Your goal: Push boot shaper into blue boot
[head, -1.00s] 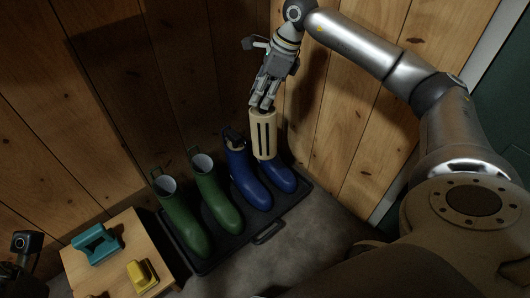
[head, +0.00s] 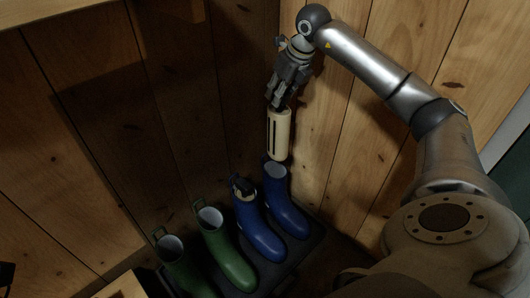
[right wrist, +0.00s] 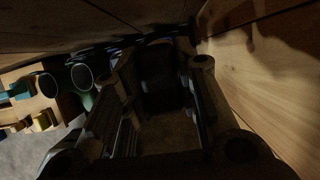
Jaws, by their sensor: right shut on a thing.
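The boot shaper (head: 279,134) is a cream block with dark slots, hanging upright. My right gripper (head: 277,104) is shut on its top end. In the right wrist view the fingers flank a dark, shadowed shape. The right-hand blue boot (head: 286,208) stands upright below, next to the wall corner. The shaper's lower end is at the boot's rim in the picture, and the boot's opening shows. I cannot tell the exact gap. The other blue boot (head: 257,232) stands to its left with something dark in its top. My left gripper is not in view.
Two green boots (head: 228,255) stand left of the blue ones on a dark tray (head: 307,254). Plank walls (head: 345,110) close in behind and right. The right wrist view shows a wooden table with teal (right wrist: 20,91) and yellow (right wrist: 42,121) things.

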